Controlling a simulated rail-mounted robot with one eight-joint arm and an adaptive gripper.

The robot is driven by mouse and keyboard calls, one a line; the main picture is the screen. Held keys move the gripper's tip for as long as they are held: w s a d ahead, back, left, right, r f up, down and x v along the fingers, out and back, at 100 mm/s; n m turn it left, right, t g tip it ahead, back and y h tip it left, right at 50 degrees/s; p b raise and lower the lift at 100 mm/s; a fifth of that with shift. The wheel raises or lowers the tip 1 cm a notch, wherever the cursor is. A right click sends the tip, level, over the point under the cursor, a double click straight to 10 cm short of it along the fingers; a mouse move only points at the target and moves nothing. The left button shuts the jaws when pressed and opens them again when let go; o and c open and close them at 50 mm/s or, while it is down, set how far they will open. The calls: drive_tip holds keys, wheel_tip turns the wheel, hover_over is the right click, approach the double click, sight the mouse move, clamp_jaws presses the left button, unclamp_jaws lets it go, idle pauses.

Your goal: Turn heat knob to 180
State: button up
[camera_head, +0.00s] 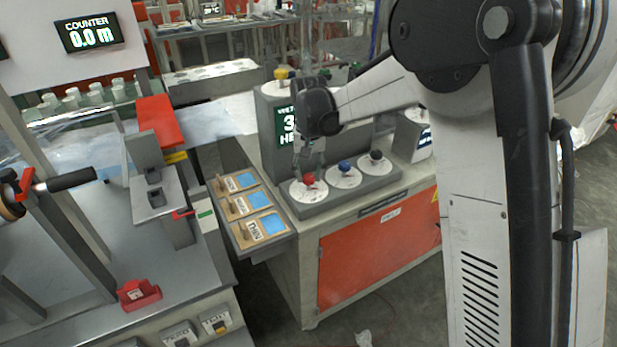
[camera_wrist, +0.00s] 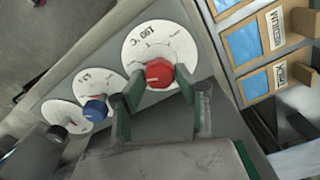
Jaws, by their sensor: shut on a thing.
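The red heat knob (camera_head: 308,179) sits on a white round dial at the left end of a row of three knobs on a grey panel. In the wrist view, the red knob (camera_wrist: 159,73) is between the two fingers of my gripper (camera_wrist: 153,88), which is shut on it. The dial (camera_wrist: 142,45) has tick marks and a printed label that reads 180 °C, upside down in that view. I cannot tell which mark the knob points to. In the head view, my gripper (camera_head: 309,165) reaches down to the red knob from above.
A blue knob (camera_head: 344,166) and a dark knob (camera_head: 376,156) stand to the right on their own dials. A display (camera_head: 286,125) behind is partly hidden by my gripper. Labelled wooden trays with blue pads (camera_head: 262,224) lie left of the panel. An orange cabinet door (camera_head: 380,248) is below.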

sight(309, 175)
drive_tip(key=shift+m, duration=0.6)
drive_tip(key=o, duration=1.1)
wheel_tip(309, 175, up, 12)
